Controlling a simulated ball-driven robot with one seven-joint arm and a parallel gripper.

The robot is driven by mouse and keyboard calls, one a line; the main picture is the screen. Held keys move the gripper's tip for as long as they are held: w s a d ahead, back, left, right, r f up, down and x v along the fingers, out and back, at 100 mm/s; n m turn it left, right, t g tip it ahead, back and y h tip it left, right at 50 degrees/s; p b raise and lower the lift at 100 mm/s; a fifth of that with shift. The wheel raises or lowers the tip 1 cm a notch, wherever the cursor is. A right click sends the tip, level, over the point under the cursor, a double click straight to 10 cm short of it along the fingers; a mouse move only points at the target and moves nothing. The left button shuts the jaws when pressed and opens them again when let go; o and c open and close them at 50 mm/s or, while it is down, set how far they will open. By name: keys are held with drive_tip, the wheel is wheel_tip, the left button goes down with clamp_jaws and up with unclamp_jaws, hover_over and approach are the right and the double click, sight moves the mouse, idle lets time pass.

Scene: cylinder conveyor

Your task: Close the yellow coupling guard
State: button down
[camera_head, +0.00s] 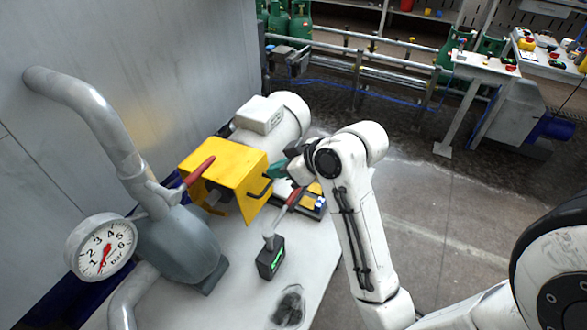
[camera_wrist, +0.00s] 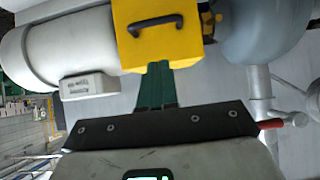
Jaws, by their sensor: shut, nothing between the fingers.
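The yellow coupling guard (camera_head: 233,165) sits between the motor and the pump. In the head view its near end is open and a dark shaft (camera_head: 214,198) shows beneath it. A dark bar handle (camera_head: 262,189) is on its right face. In the wrist view the guard (camera_wrist: 185,45) fills the top middle, with its handle (camera_wrist: 155,22) facing me. My gripper (camera_head: 275,170) is just right of the guard. Its green fingers (camera_wrist: 158,66) are shut and empty, below the handle in the wrist view, overlapping the guard's lower edge. I cannot tell whether they touch it.
The white motor (camera_head: 275,118) is behind the guard and the grey pump (camera_head: 180,245) in front of it. A pressure gauge (camera_head: 101,247) is at left.

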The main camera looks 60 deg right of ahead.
drive_tip(key=shift+w+f, duration=0.3)
drive_tip(key=shift+f, duration=0.55)
drive_tip(key=shift+w+f, duration=0.25)
drive_tip(key=shift+f, duration=0.65)
drive_tip(key=shift+w+f, duration=0.3)
drive_tip(key=shift+f, duration=0.55)
wheel_tip(320, 180, down, 3)
drive_tip(key=shift+r, duration=0.2)
